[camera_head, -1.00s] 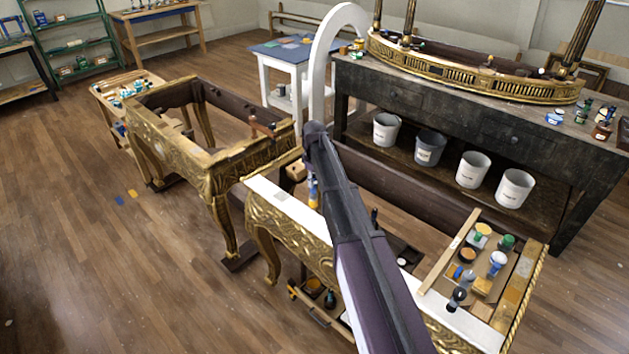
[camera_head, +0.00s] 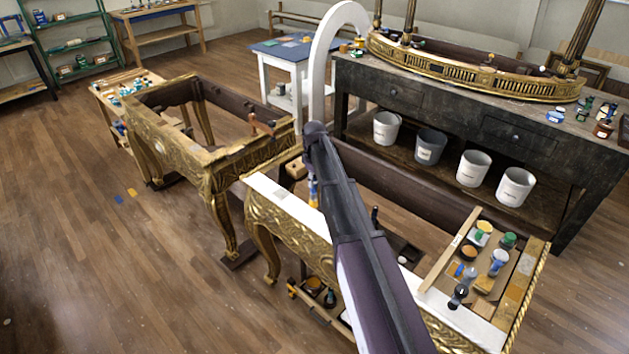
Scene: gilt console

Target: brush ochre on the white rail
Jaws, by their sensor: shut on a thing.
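The white rail (camera_head: 283,200) is the pale top strip of the carved gilt console's front (camera_head: 290,235). A small grey patch lies on its left part. My arm crosses over the middle of the rail and hides part of it. The rail shows again at the right end, below the paint tray. My gripper is hidden behind my arm, so I cannot see its jaws. A small blue and yellow item (camera_head: 312,190) shows just left of my arm, above the rail; I cannot tell what it is. An ochre-coloured pot (camera_head: 468,252) stands in the tray (camera_head: 451,250).
The tray at the console's right end holds several pots and blocks. A dark-handled item (camera_head: 458,296) stands by its front edge. A low drawer (camera_head: 318,312) with pots is open beneath the rail. A second gilt frame (camera_head: 190,150) stands left. A dark workbench (camera_head: 480,125) stands behind.

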